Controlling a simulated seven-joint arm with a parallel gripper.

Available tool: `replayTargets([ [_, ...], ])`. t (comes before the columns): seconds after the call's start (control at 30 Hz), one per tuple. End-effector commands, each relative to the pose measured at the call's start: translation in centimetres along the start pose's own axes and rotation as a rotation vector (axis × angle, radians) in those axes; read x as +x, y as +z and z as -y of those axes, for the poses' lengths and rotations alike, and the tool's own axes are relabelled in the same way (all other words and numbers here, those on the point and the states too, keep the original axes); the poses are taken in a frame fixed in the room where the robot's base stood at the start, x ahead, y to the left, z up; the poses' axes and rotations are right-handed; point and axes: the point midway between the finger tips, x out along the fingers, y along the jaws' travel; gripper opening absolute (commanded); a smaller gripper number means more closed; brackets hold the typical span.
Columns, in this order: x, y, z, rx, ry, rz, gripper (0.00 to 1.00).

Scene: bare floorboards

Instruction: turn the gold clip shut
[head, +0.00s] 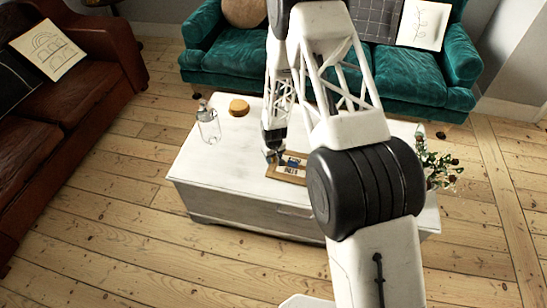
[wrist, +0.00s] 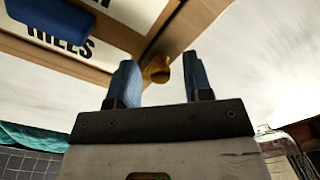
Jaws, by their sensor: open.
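The gold clip (wrist: 157,69) is a small rounded piece on the wooden edge of a framed sign (wrist: 118,50) in the wrist view. It shows between the two blue fingertips of my gripper (wrist: 159,75), which are apart with nothing held. I cannot tell whether the fingers touch the clip. In the head view my gripper (head: 273,152) is over the left end of the sign (head: 288,179), which lies on the white table. The clip cannot be made out there.
A blue block (wrist: 52,17) is on the sign's lettered face. On the white table (head: 240,180) are a glass bottle (head: 208,124), a round yellow item (head: 238,107) and, at right, a plant (head: 440,167). Sofas stand behind and at left. The table's front left is clear.

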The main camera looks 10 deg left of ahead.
Motion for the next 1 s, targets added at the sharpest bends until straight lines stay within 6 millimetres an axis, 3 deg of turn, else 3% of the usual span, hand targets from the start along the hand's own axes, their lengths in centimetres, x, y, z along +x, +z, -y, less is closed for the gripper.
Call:
replayTargets([
  [0.13, -0.02, -0.01, 0.0, 0.0, 0.0, 0.0, 0.45],
  [0.43, -0.03, -0.01, 0.0, 0.0, 0.0, 0.0, 0.0],
  [1.0, -0.12, -0.08, -0.02, 0.124, 0.0, -0.001, 0.0],
])
